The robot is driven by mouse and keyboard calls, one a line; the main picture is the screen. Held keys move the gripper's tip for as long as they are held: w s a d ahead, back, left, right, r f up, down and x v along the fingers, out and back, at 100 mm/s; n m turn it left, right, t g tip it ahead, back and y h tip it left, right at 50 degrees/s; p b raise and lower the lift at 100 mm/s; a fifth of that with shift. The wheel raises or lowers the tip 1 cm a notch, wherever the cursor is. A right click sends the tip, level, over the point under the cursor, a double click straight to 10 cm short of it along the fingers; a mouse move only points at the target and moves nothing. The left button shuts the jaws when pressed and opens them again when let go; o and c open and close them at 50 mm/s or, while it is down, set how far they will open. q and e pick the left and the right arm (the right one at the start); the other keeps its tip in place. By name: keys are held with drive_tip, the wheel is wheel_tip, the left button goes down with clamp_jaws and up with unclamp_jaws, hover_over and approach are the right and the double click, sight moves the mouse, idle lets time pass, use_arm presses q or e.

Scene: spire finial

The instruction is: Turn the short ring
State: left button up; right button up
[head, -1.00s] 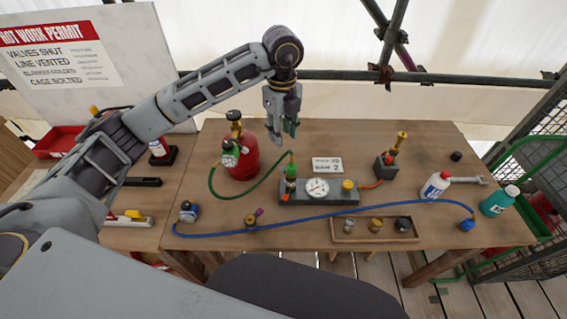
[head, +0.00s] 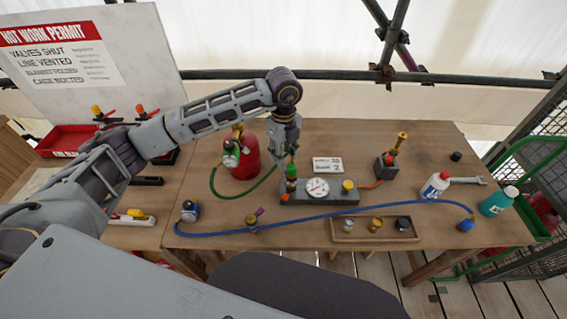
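A grey block (head: 335,197) with a round white gauge (head: 317,188) lies on the wooden bench. A green fitting (head: 291,173) stands upright at the block's left end, with a green hose joined to it. A yellow knob (head: 348,185) sits on its right part. I cannot tell which part is the short ring. My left gripper (head: 286,154) points down right above the green fitting, close to its top. I cannot tell whether it touches the fitting, or how far apart its fingers are. My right gripper is not in view.
A red cylinder (head: 247,160) stands left of the gripper. A brass torch (head: 396,147) on a dark block (head: 385,169) stands to the right. A blue hose (head: 330,213) crosses the bench front. A wooden tray (head: 345,235) holds small fittings. Bottles (head: 435,186) stand at right.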

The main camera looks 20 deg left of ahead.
sight(284, 167)
use_arm(q)
drive_tip(key=shift+f, duration=2.65)
clamp_jaws()
